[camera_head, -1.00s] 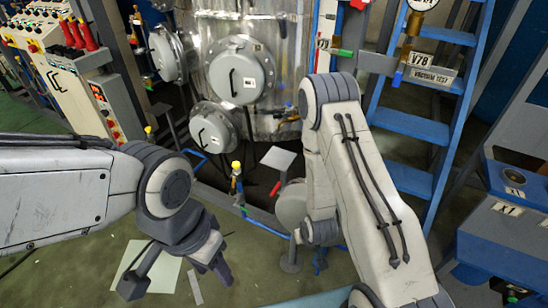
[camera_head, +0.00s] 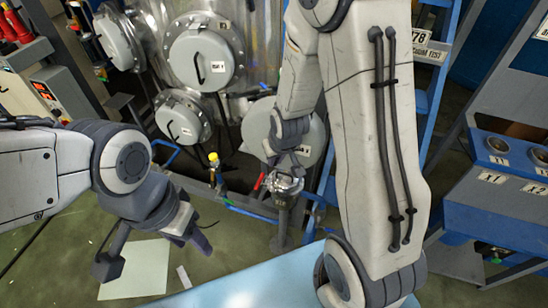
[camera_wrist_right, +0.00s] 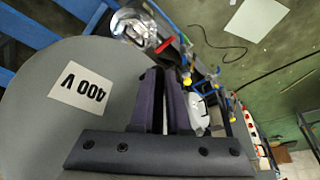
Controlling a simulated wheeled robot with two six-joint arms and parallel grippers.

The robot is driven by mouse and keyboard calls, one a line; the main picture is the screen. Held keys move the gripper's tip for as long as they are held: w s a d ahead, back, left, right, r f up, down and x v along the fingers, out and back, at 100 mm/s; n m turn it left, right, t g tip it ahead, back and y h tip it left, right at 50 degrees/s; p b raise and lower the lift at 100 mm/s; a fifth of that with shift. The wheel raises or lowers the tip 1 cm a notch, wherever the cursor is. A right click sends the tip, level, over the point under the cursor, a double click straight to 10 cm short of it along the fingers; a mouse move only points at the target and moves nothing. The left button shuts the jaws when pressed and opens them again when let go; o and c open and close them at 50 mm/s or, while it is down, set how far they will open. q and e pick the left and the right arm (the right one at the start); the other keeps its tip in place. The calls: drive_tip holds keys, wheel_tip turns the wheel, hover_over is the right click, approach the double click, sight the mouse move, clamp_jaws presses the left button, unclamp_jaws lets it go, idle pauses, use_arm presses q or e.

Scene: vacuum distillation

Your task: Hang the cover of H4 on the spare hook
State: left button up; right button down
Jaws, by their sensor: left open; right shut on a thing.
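A grey round cover (camera_head: 250,128) hangs at my right gripper (camera_head: 284,160) in the head view. In the right wrist view the cover (camera_wrist_right: 40,125) is a large grey disc with a "400 V" label, beside my right gripper fingers (camera_wrist_right: 162,80). These are shut, holding the cover; the grip point is hidden. A post with a shiny top (camera_head: 284,190) stands just below the cover; this top (camera_wrist_right: 140,30) also shows in the right wrist view. I cannot read H4 on it. My left gripper (camera_head: 196,238) is open and empty. I cannot pick out the spare hook.
A metal vessel (camera_head: 170,45) with several round grey covers, such as one with a black handle (camera_head: 202,60), stands behind. A red-handled part (camera_head: 260,180) is near the post. A blue ladder (camera_head: 425,100) and blue bench (camera_head: 500,215) are at right. A pale sheet (camera_head: 135,270) lies on the floor.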

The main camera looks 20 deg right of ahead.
drive_tip(key=shift+s+r, duration=0.1)
drive_tip(key=shift+s, duration=0.1)
drive_tip(key=w+d+f+p, duration=0.2)
drive_tip(key=w+d+p, duration=0.8)
drive_tip(key=p, duration=0.5)
drive_tip(key=shift+w+f+p, duration=0.3)
drive_tip(key=shift+w+f, duration=0.05)
drive_tip(key=shift+w, duration=0.65)
idle(0.4)
idle(0.3)
drive_tip(key=c, duration=0.8)
unclamp_jaws()
drive_tip(key=shift+s, duration=0.1)
